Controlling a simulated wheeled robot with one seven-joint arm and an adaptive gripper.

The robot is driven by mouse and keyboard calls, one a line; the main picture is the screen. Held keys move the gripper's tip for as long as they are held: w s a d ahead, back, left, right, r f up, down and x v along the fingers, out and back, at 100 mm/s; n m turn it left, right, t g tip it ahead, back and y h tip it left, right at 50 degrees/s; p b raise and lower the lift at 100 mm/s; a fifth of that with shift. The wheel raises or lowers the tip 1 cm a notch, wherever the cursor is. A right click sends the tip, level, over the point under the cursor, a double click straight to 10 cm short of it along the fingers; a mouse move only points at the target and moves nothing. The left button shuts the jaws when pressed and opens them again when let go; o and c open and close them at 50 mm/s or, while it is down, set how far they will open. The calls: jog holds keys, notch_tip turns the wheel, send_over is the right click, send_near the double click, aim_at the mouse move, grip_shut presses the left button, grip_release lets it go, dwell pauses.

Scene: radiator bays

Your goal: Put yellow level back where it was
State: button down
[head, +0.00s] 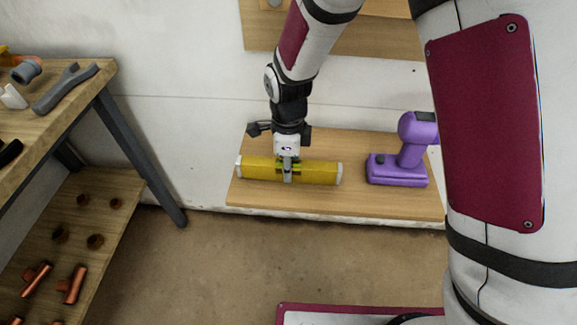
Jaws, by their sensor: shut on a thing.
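The yellow level (316,173) is a short bar with pale end caps. It lies horizontally in the head view, at the left part of a low wooden shelf (275,144) against the wall. My gripper (288,174) points down from above and is shut on the level near its middle. The fingers cover a small part of the bar. I cannot tell from this view whether the level touches the shelf or hangs just above it.
A purple drill (404,155) stands on the same shelf to the right of the level. Another shelf (262,32) is higher up. The floor between is clear.

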jog(key=shift+f, duration=0.1)
jog(key=c, duration=1.3)
grip_release()
notch_tip(320, 180, up, 12)
jog(key=p, duration=0.4)
